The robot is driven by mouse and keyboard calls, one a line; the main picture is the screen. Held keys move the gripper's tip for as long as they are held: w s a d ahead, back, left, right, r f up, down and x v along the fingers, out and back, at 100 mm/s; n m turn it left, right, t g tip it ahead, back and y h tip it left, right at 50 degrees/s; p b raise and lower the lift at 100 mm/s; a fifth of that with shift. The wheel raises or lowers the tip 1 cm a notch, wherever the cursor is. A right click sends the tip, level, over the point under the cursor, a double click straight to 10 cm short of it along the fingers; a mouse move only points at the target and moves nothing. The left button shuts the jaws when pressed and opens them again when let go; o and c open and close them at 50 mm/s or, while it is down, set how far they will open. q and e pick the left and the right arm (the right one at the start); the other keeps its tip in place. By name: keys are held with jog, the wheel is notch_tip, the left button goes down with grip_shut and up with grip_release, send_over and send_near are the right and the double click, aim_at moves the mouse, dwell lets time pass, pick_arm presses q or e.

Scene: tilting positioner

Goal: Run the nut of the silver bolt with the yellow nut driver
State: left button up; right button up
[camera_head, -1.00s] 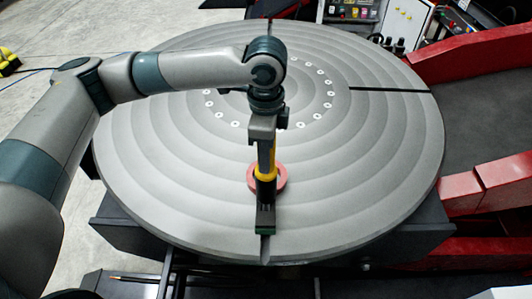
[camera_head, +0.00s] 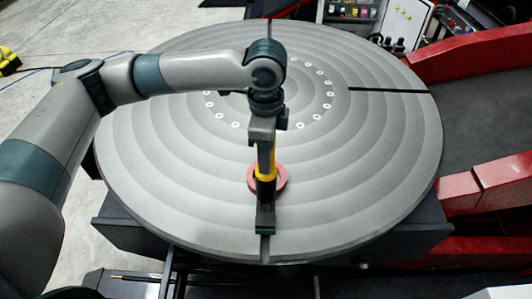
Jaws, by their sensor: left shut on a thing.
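My left gripper (camera_head: 263,150) comes down over the front half of the round grey table and is shut on the yellow nut driver (camera_head: 265,162). The driver stands about upright, with yellow showing between the dark gripper parts. Its lower end is over or in front of a red-pink round disc (camera_head: 280,184) on the table. I cannot tell whether it touches anything there. A dark piece with a green end (camera_head: 264,231) shows just below, near the table's front slot. I cannot make out the silver bolt or its nut; the gripper and driver may hide them. My right gripper is not in view.
The large ringed turntable (camera_head: 370,185) fills the middle, with radial slots and a ring of small holes. Red machine frames (camera_head: 480,55) stand at the right. Control boxes (camera_head: 400,18) are at the back right. Most of the table top is clear.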

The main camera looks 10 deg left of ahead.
pick_arm(q)
jog(key=shift+s+p, duration=0.15)
jog(key=shift+p, duration=0.75)
dwell(1.4)
jog(key=shift+w+r+p, duration=0.2)
jog(key=shift+r+p, duration=0.15)
jog(key=shift+p, duration=0.2)
jog(key=shift+r, duration=0.15)
dwell(0.5)
jog(key=shift+w+r, duration=0.1)
jog(key=shift+r, duration=2.55)
jog(key=shift+f, duration=0.15)
